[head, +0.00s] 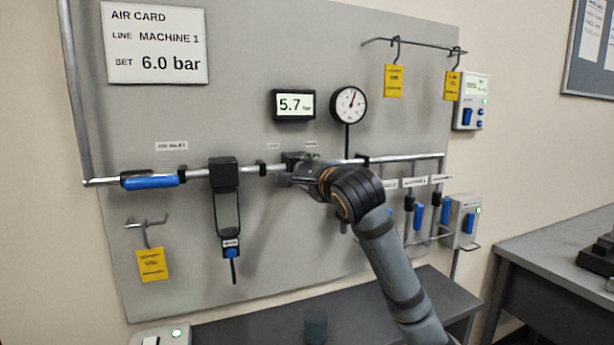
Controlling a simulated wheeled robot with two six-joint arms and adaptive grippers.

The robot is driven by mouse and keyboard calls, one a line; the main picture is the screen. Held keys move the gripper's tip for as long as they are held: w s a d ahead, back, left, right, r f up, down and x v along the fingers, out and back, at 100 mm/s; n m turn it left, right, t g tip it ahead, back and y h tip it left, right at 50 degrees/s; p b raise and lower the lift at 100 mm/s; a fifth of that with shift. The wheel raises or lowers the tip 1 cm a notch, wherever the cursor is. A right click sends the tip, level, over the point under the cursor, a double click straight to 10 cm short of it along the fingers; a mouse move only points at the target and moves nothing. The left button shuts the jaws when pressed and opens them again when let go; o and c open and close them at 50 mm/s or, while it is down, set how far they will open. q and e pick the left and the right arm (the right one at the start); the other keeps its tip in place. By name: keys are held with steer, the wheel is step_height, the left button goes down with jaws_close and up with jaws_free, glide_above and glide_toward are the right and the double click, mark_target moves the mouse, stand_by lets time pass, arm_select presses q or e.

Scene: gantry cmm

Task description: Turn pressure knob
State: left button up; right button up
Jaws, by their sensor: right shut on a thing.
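The pressure knob is hidden behind my right gripper (298,176), which is shut on it at the pipe, below the round gauge. My right arm comes in from the lower right. The digital display (294,105) reads 5.7 bar. The air card (154,44) at the upper left reads Machine 1, set 6.0 bar. My left gripper is not in view.
A filter unit (225,176) hangs on the pipe left of my gripper. A blue valve handle (151,182) lies along the pipe further left. Yellow tags hang on hooks, one (152,264) at lower left. A dark bench (262,330) stands below the panel.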

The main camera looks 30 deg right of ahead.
steer(key=shift+f, duration=0.1)
steer(key=o, duration=1.1)
steer(key=shift+o, duration=0.2)
steer(key=shift+s, duration=0.2)
steer(key=v, duration=0.7)
